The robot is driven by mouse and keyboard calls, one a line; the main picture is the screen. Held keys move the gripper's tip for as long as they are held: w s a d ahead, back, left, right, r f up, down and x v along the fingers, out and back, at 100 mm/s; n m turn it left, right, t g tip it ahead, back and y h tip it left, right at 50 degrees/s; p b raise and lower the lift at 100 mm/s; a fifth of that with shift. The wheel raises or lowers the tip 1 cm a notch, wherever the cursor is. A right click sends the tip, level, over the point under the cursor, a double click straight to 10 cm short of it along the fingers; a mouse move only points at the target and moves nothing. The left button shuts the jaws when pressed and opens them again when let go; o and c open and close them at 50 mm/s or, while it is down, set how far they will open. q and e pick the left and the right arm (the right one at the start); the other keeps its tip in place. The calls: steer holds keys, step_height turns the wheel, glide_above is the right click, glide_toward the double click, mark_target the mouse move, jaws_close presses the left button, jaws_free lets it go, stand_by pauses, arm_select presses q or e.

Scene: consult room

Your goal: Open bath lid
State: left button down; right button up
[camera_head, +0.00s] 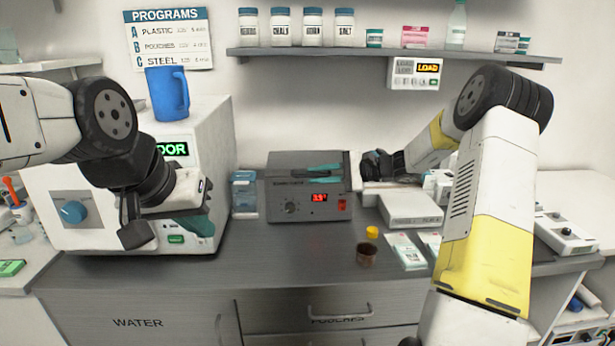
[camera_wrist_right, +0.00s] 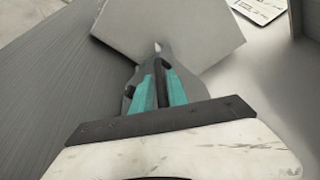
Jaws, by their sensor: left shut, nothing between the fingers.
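My left gripper (camera_head: 195,226) is shut and empty, before the white machine, apart from the bath.
The white machine (camera_head: 90,235) with a blue jug (camera_head: 167,93) on top stands left of the bath. A blue container (camera_head: 244,193) is beside the bath. A brown cup (camera_head: 366,254), a yellow cap (camera_head: 372,232) and pouches (camera_head: 406,251) lie in front right. A shelf (camera_head: 390,53) hangs above.

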steer(key=shift+x, duration=1.05)
jaws_close()
steer(key=shift+d, duration=0.1)
stand_by(0.5)
